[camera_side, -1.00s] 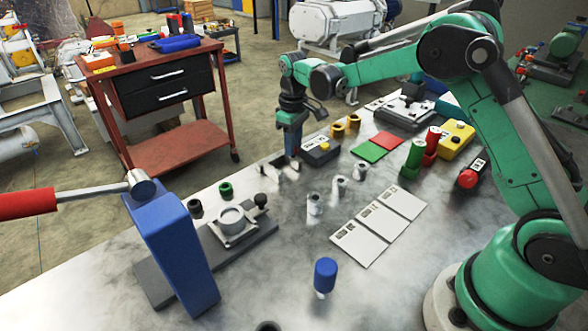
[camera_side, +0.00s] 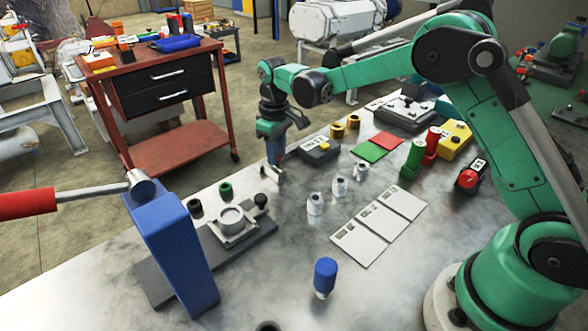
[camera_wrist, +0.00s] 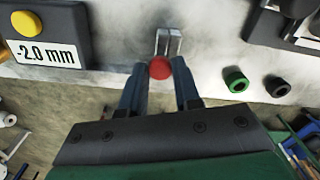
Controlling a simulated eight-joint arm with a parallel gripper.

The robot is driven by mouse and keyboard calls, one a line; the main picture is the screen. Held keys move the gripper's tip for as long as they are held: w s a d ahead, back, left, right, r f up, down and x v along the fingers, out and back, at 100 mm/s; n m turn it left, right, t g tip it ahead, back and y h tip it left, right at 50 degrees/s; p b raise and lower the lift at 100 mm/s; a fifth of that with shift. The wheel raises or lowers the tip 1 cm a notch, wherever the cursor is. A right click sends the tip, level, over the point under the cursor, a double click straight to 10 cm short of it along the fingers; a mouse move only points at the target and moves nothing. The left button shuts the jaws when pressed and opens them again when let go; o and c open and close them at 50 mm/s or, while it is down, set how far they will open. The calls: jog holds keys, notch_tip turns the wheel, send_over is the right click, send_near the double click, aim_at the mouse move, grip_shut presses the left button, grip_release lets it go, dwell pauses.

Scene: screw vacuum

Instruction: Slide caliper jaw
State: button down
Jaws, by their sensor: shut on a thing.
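The caliper's dark display box (camera_side: 320,151) with a yellow button sits on the metal table; the wrist view shows its screen (camera_wrist: 46,54) reading "-2.0 mm". A grey beam (camera_wrist: 118,38) runs from the box toward two metal jaw prongs (camera_wrist: 170,41), which look close together. A red knob (camera_wrist: 159,68) lies just in front of the prongs. My gripper (camera_wrist: 160,76) has one finger on each side of the knob and is shut on it.
A green ring (camera_wrist: 236,79) and a black ring (camera_wrist: 277,86) lie right of the jaws in the wrist view. In the side view, a fixture plate (camera_side: 262,228), a blue press (camera_side: 175,250) and several metal cylinders (camera_side: 315,203) stand nearer the camera.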

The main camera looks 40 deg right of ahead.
jog(key=shift+a, duration=0.35)
jog(key=c, duration=0.6)
grip_release()
jog(key=shift+d, duration=0.1)
jog(key=shift+r, duration=2.8)
jog(key=shift+s+r, duration=0.1)
jog(key=shift+r, duration=0.1)
jog(key=s+r+m+t, duration=0.2)
jog(key=s+r+t, duration=0.1)
jog(key=s+r, duration=0.35)
jog(key=s+f+t, duration=0.1)
jog(key=s, duration=0.2)
jog(key=s+f+m+t, duration=0.1)
jog(key=s, duration=0.3)
jog(key=s+t, duration=0.2)
jog(key=s, duration=0.1)
jog(key=shift+s+d+f+m, duration=0.2)
jog(key=shift+s+f+m, duration=0.1)
jog(key=shift+f, duration=0.1)
